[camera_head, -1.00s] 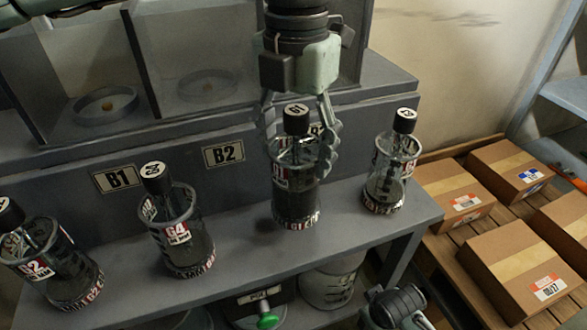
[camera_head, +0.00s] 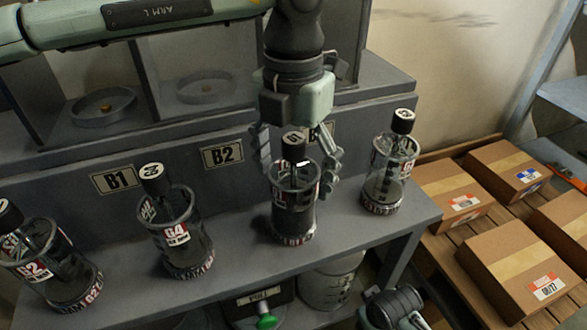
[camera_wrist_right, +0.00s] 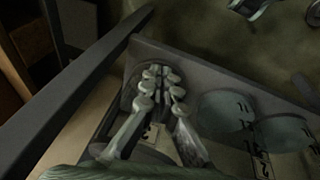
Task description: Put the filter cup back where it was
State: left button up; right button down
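The filter cup marked G1 (camera_head: 293,215) is a dark clear cylinder with a black cap. It stands upright on the grey shelf (camera_head: 235,262), between the G4 cup and the rightmost cup. My left gripper (camera_head: 298,178) comes down over it, one finger on each side of its upper part. The fingers look spread, with small gaps to the cup wall; slight contact is hard to rule out. My right gripper (camera_wrist_right: 162,82) shows in the right wrist view with its fingers close together and nothing visible between them.
The G4 cup (camera_head: 178,240), the G2 cup (camera_head: 50,262) and the rightmost cup (camera_head: 388,175) stand along the shelf. Labels B1 (camera_head: 117,179) and B2 (camera_head: 223,155) are on the panel behind. Cardboard boxes (camera_head: 515,255) lie on a pallet at right.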

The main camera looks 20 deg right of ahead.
pick_arm(q)
notch_tip(320, 180, up, 12)
jog(key=shift+r, duration=0.1)
dwell(0.7)
dwell(0.3)
